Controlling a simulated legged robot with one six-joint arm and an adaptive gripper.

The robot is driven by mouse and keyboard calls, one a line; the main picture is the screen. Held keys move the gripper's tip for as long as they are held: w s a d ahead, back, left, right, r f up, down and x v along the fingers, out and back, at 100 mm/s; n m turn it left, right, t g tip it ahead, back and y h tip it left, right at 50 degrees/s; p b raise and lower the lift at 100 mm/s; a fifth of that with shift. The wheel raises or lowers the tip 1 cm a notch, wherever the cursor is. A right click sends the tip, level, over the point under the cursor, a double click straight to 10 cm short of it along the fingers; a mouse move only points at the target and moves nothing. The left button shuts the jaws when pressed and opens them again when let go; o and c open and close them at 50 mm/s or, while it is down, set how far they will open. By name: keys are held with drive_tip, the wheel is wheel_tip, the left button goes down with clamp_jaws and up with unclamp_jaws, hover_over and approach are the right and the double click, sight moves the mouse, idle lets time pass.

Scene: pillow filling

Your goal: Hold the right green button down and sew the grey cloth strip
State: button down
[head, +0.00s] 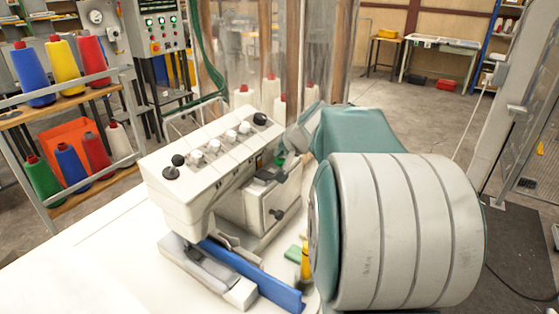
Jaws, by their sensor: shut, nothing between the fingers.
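The white sewing machine (190,200) stands on a white table, with knobs along its top. A small green button (281,160) shows on its right side, partly hidden by my arm. A blue strip (255,277) lies along the machine's front base.
My large arm link hides much of the table's right side. A yellow bottle (305,263) and a small green block (293,254) are near the blue strip. Thread cones (66,65) fill the left rack. The white table (80,265) is clear at left.

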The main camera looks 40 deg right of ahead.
drive_tip(key=shift+f, duration=0.55)
idle(0.5)
drive_tip(key=shift+r, duration=0.1)
idle(2.9)
drive_tip(key=shift+r, duration=0.85)
drive_tip(key=shift+r, duration=0.1)
drive_tip(key=shift+r, duration=2.45)
